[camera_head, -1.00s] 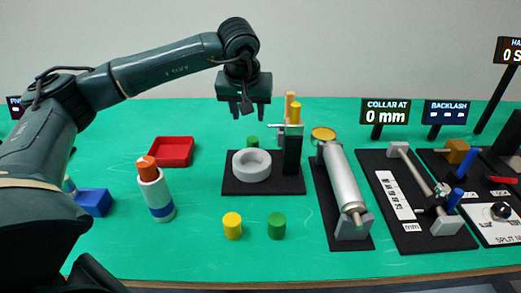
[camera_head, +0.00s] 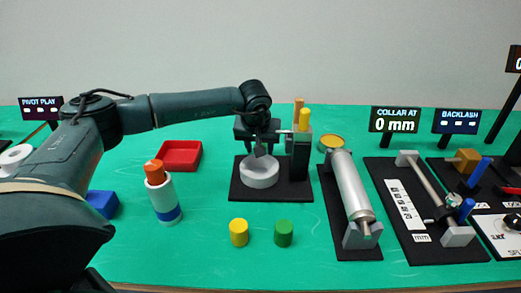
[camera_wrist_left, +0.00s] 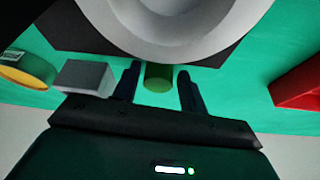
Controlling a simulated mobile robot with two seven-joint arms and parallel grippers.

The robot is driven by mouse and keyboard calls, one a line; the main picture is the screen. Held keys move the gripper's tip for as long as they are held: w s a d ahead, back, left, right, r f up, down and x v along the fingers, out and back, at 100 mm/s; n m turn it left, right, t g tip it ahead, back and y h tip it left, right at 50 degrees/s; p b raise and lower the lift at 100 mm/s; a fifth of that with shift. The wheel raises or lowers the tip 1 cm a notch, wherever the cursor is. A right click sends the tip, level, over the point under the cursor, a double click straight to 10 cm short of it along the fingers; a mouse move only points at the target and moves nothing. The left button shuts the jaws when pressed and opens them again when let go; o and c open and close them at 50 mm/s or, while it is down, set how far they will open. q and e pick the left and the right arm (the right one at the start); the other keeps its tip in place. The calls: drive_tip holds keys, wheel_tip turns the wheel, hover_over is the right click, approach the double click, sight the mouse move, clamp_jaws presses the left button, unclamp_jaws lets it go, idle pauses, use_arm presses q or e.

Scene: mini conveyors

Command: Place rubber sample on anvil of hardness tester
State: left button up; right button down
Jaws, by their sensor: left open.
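A green cylinder (camera_wrist_left: 158,77) stands between the two fingers of my left gripper (camera_wrist_left: 159,92) in the wrist view, with gaps beside it. My left gripper is open and low behind a white ring-shaped bowl (camera_head: 259,175) on a black base (camera_head: 290,191); this gripper (camera_head: 258,150) hides the green cylinder in the head view. A yellow cylinder (camera_head: 239,232) and another green cylinder (camera_head: 283,233) stand in front of the base. I cannot tell which cylinder is the rubber sample. No label in view clearly marks the hardness tester. My right gripper is not in view.
A black post (camera_head: 299,157) stands right of the bowl, close to my gripper. A red tray (camera_head: 181,155), a white bottle with an orange cap (camera_head: 162,196) and a blue block (camera_head: 102,203) are at left. A silver tube rig (camera_head: 352,195) and a collar rail (camera_head: 430,190) are at right.

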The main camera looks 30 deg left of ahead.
use_arm(q)
drive_tip(key=shift+w+f, duration=0.1)
drive_tip(key=shift+f, duration=0.05)
drive_tip(key=c, duration=0.7)
drive_tip(key=shift+c, duration=0.2)
